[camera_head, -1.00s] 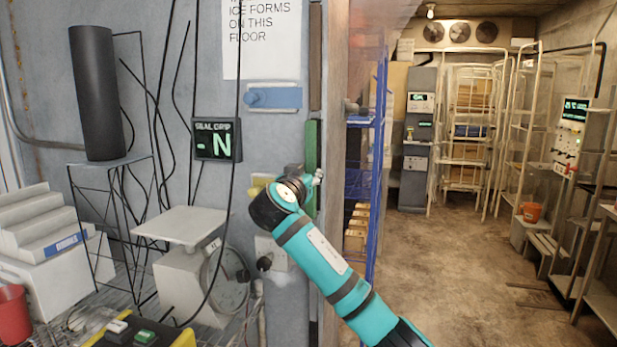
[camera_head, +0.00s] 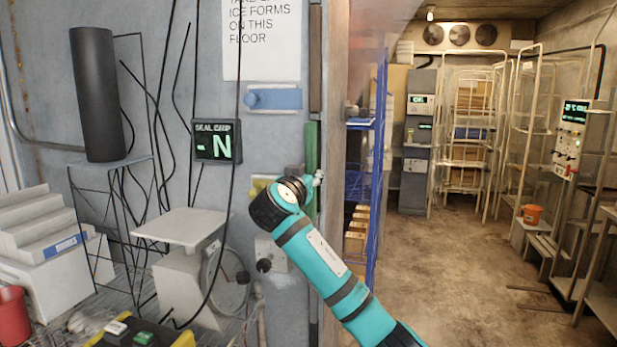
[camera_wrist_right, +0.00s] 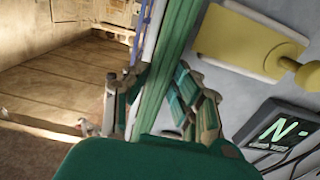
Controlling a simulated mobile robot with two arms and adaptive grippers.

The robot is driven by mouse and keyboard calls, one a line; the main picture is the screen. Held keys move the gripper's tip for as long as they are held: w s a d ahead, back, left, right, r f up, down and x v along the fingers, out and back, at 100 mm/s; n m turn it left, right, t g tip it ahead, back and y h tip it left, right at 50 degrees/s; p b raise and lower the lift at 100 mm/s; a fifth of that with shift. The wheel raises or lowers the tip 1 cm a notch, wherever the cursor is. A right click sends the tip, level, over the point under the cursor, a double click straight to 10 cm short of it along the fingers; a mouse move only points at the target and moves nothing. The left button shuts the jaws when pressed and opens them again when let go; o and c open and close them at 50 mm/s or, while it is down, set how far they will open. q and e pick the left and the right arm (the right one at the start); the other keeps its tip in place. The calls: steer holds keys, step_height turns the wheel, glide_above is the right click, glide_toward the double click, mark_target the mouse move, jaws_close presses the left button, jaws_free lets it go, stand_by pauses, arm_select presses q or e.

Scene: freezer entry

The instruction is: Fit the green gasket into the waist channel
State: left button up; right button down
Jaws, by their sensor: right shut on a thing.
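The green gasket (camera_head: 312,155) is a narrow upright strip along the door edge, beside the freezer opening. In the right wrist view the green strip (camera_wrist_right: 175,50) runs up and away between the fingers. My right gripper (camera_wrist_right: 153,98) is shut on the gasket; its fingers lie on either side of the strip. In the head view my right arm's wrist hides most of that gripper and the lower gasket. I cannot make out the waist channel or whether the gasket sits in it. My left gripper is not in view.
A "SEAL GRIP" display (camera_head: 216,141) reads "- N" on the grey wall. A blue latch plate (camera_head: 273,98) is above the grip, and a yellow piece (camera_wrist_right: 245,42) is close beside it. A scale (camera_head: 186,228) stands left. The freezer floor (camera_head: 440,260) is open at right.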

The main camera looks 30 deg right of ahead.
mark_target(312, 172)
steer(key=shift+x, duration=1.55)
steer(key=shift+d+r, duration=0.1)
steer(key=shift+r, duration=0.05)
steer(key=c, duration=0.7)
jaws_free()
steer(key=shift+w+d, duration=0.1)
steer(key=shift+w, duration=0.05)
steer(key=shift+o, duration=1.3)
steer(key=shift+d, duration=0.15)
steer(key=shift+a, duration=0.25)
steer(key=shift+a+f, duration=0.1)
steer(key=shift+f, duration=0.1)
steer(key=b+v, duration=0.2)
steer(key=v, duration=0.4)
steer(key=shift+s+a, duration=0.2)
steer(key=shift+s, duration=0.1)
